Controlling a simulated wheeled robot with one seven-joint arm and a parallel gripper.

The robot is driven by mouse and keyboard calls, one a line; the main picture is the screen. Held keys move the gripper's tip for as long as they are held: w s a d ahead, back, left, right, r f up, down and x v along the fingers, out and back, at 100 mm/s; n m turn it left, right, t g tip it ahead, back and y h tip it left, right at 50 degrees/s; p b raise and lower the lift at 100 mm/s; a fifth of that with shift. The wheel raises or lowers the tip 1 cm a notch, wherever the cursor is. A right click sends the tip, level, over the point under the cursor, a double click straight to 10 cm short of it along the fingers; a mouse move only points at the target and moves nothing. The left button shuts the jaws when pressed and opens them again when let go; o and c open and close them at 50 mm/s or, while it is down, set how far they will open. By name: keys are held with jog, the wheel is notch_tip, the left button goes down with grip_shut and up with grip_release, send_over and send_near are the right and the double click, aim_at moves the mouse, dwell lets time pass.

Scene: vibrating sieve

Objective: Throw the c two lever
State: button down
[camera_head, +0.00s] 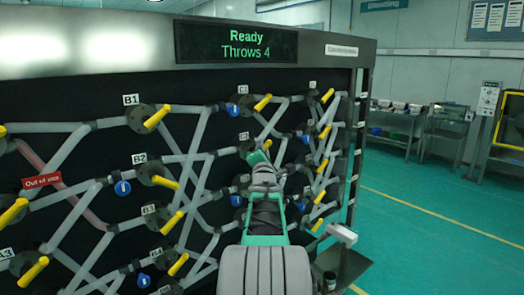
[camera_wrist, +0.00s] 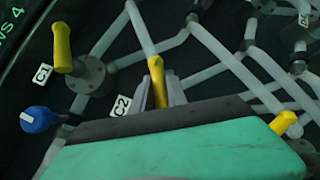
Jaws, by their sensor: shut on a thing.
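The panel carries yellow levers at pipe junctions. The C2 lever (camera_wrist: 155,72) rises between my gripper's two grey fingers in the wrist view, beside the C2 label (camera_wrist: 120,105). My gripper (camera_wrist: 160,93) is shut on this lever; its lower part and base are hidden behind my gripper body. In the head view my gripper (camera_head: 259,158) reaches the panel, with the yellow tip of the C2 lever (camera_head: 267,144) just showing above it.
The C1 lever (camera_wrist: 62,48) and a blue knob (camera_wrist: 38,118) are to the left in the wrist view. The B1 lever (camera_head: 157,116) and B2 lever (camera_head: 165,182) stick out left of my arm. A display (camera_head: 236,43) reads "Ready, Throws 4". Open floor (camera_head: 430,220) lies to the right.

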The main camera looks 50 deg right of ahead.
jog(key=m+g+y, duration=0.1)
jog(key=m, duration=0.2)
jog(key=shift+d+f+g+p, duration=0.1)
jog(key=shift+f+g+p, duration=0.05)
jog(key=shift+g+p, duration=0.25)
jog(key=m+g+y+p, duration=0.1)
jog(key=m+y+p, duration=0.1)
jog(key=shift+f+m, duration=0.2)
jog(key=shift+m, duration=0.2)
jog(key=m+y+p, duration=0.2)
jog(key=y+p, duration=0.1)
jog(key=shift+f+g, duration=0.3)
jog(key=shift+f, duration=0.05)
jog(key=shift+f+m+y+p, duration=0.35)
jog(key=shift+m+y+p, duration=0.4)
jog(key=shift+p, duration=0.2)
jog(key=c, duration=1.3)
grip_release()
jog(key=b+v, duration=0.2)
jog(key=v, duration=0.6)
jog(key=shift+w, duration=0.1)
